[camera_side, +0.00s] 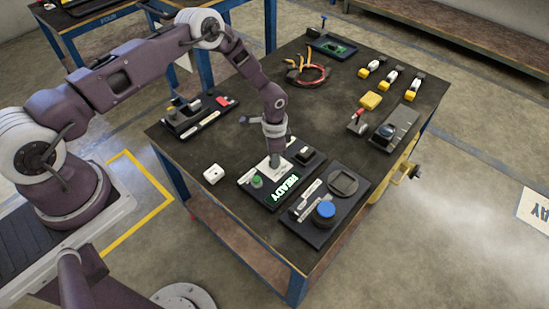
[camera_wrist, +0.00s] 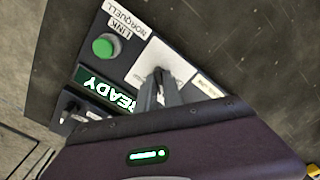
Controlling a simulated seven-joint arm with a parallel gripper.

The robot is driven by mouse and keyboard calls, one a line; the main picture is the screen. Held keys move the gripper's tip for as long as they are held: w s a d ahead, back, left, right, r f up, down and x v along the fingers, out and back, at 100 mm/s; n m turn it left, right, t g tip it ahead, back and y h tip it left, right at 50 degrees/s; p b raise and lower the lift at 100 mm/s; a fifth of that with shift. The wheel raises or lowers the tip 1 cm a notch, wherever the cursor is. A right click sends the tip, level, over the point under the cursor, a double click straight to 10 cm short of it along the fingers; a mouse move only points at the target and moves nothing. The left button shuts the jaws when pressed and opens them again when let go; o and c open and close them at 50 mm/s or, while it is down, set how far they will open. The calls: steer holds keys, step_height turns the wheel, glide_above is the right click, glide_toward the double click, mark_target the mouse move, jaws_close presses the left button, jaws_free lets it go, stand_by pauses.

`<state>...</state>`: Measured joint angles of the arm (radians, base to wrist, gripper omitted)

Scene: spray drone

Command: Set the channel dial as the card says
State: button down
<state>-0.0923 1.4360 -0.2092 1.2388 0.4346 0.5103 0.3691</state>
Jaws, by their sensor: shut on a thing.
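A dark control panel (camera_side: 244,181) lies on the table, with a white dial plate (camera_wrist: 140,74), a green button (camera_wrist: 103,46) and a lit green READY display (camera_wrist: 104,89). My gripper (camera_wrist: 159,78) is down over the white plate, with its fingers shut on the channel dial. The fingers hide most of the dial, and I cannot tell its setting. Labels near the green button read LINK and NORQUELL in the wrist view. Another white label (camera_wrist: 209,88) beside the plate is too small to read. I cannot make out which piece is the card.
In the side view, a panel with a blue knob (camera_side: 325,209) sits close on the right, and a small white block (camera_side: 213,174) on the left. The table's middle is mostly clear.

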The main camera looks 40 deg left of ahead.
steer(key=shift+m, duration=0.5)
steer(key=c, duration=1.5)
jaws_free()
step_height(320, 180, up, 7)
steer(key=shift+r, duration=0.2)
steer(key=s+a+r+n+t, duration=0.1)
steer(key=s+r, duration=0.1)
steer(key=r, duration=0.8)
steer(key=s+r+n+t+y, duration=0.1)
steer(key=s+r, duration=0.1)
steer(key=r, duration=0.7)
steer(key=s+a+r+n+t, duration=0.1)
steer(key=s+r+n, duration=0.15)
steer(key=r, duration=0.75)
steer(key=s+r+n, duration=0.1)
steer(key=s+r, duration=0.7)
steer(key=s, duration=0.2)
steer(key=s+n+t, duration=0.1)
steer(key=s, duration=0.4)
steer(key=s+d+r+n, duration=0.1)
steer(key=s, duration=0.3)
steer(key=s+n+t+h, duration=0.1)
steer(key=s, duration=0.4)
steer(key=shift+s+d+r+n+t, duration=0.15)
steer(key=shift+s+d+n+t, duration=0.1)
steer(key=shift+s+t, duration=0.1)
